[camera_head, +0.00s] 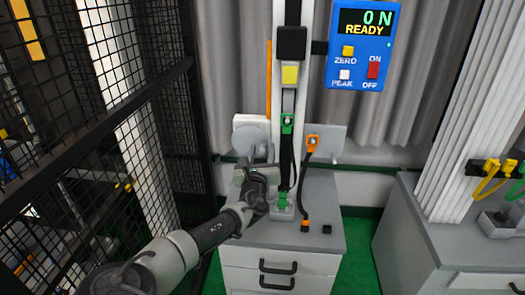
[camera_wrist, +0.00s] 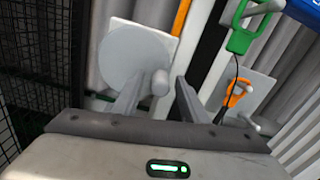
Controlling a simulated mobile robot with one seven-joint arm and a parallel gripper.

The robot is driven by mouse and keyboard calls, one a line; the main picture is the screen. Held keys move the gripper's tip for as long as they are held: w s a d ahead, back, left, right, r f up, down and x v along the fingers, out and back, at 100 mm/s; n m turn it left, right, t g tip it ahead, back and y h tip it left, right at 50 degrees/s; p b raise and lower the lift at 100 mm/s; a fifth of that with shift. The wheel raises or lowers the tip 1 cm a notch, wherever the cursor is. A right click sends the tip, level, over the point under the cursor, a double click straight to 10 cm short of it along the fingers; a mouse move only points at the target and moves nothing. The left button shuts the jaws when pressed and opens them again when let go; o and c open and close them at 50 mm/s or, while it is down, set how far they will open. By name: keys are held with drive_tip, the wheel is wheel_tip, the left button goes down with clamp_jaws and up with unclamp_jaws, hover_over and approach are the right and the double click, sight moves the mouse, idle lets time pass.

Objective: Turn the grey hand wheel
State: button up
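The grey hand wheel (camera_wrist: 128,58) is a round disc on a pale square plate, with a short peg handle (camera_wrist: 160,82) sticking out at its lower right. In the head view the wheel (camera_head: 249,136) is on the left of the upright column, above the cabinet, and my arm partly hides its lower side. My gripper (camera_wrist: 161,80) is open. Its two fingers appear on either side of the peg handle in the wrist view; I cannot tell whether either touches it. In the head view my gripper (camera_head: 256,176) is just below the wheel, and its fingertips are hard to make out.
Right of the wheel are the column (camera_head: 291,75), a green clip (camera_head: 287,122) and an orange hook (camera_head: 312,143) with black cables. A blue display (camera_head: 362,45) reads "0 N READY". A black mesh fence (camera_head: 100,120) stands close on the left. A drawer cabinet (camera_head: 280,258) is below.

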drive_tip(key=shift+w, duration=0.35)
clamp_jaws()
drive_tip(key=shift+f, duration=0.1)
drive_tip(key=shift+f, duration=0.1)
